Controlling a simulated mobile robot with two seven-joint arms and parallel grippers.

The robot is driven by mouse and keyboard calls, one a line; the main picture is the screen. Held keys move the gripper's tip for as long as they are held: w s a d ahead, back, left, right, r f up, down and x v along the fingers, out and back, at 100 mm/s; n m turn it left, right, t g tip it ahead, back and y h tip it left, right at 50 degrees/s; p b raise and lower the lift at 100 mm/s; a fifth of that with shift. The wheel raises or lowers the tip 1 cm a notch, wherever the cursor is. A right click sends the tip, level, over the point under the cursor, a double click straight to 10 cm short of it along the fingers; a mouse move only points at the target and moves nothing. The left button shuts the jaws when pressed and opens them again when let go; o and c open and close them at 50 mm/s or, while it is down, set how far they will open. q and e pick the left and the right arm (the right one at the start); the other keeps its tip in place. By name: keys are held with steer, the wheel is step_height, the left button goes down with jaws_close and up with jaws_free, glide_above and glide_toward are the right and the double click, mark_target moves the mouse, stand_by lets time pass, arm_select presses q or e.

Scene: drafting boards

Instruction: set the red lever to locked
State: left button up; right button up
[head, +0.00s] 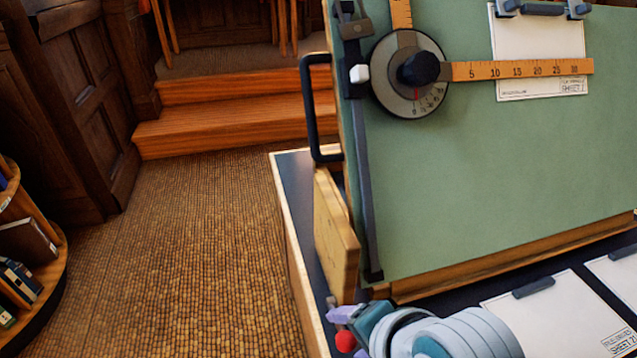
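The red lever shows as a round red knob (345,341) at the bottom of the head view, below the lower left corner of the tilted green drafting board (480,170). A small grey piece sticks up just above it, by the wooden side plate (334,235). My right gripper (351,334) comes in from the bottom right. Its pale purple fingertips are apart, one above the knob and one lower right of it. The knob shows in the gap; I cannot tell whether a finger touches it. Lock markings do not show. My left gripper is not in view.
The board carries a round drafting head (408,73) with a wooden ruler (520,70) and a clipped sheet (540,40). A black handle (309,110) juts from its left edge. Papers (560,315) lie on the dark desk. Carpet (190,260) is clear at left, beside a bookshelf (55,260).

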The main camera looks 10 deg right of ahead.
step_height(320, 180, up, 15)
steer(key=p, duration=0.4)
